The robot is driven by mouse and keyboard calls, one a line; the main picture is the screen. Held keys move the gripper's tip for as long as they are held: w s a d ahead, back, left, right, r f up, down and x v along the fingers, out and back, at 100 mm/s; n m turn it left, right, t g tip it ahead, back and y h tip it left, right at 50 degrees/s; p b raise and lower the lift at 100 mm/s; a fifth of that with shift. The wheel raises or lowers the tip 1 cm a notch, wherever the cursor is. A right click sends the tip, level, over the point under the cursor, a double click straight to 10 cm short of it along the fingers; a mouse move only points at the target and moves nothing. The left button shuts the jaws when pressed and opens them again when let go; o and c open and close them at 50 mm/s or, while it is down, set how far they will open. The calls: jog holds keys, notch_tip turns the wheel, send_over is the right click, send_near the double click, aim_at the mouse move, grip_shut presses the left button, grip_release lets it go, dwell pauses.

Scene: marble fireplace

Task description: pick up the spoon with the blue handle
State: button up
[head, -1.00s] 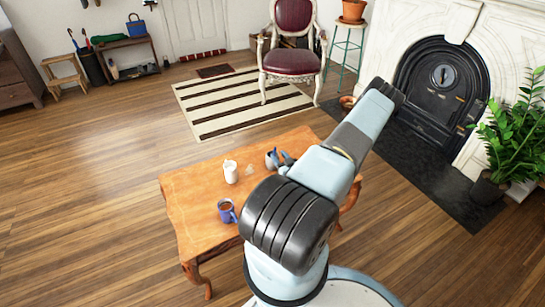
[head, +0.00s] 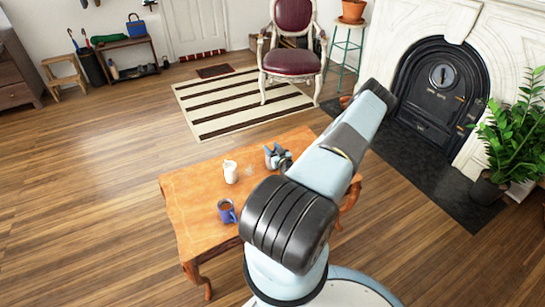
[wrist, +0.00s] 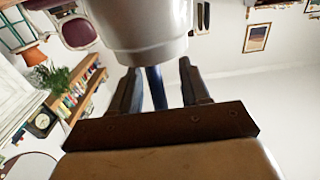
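In the wrist view, which is upside down, a white cup (wrist: 140,25) fills the top of the picture. The blue spoon handle (wrist: 155,88) stands up out of it; the spoon's bowl is hidden. My gripper (wrist: 163,78) has one dark finger on each side of the handle. The fingers are apart, with gaps beside the handle, which is nearer the left finger. In the head view my gripper (head: 279,158) is over the back part of the wooden table (head: 190,205), and the cup and spoon there are too small and covered to make out.
A white jug (head: 231,172) stands on the table left of my gripper. A blue mug (head: 227,211) with brown contents stands nearer the table's front. The left part of the tabletop is clear. A red chair (head: 291,60) stands behind the table.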

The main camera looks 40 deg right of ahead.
grip_shut()
jog(key=shift+r, duration=0.15)
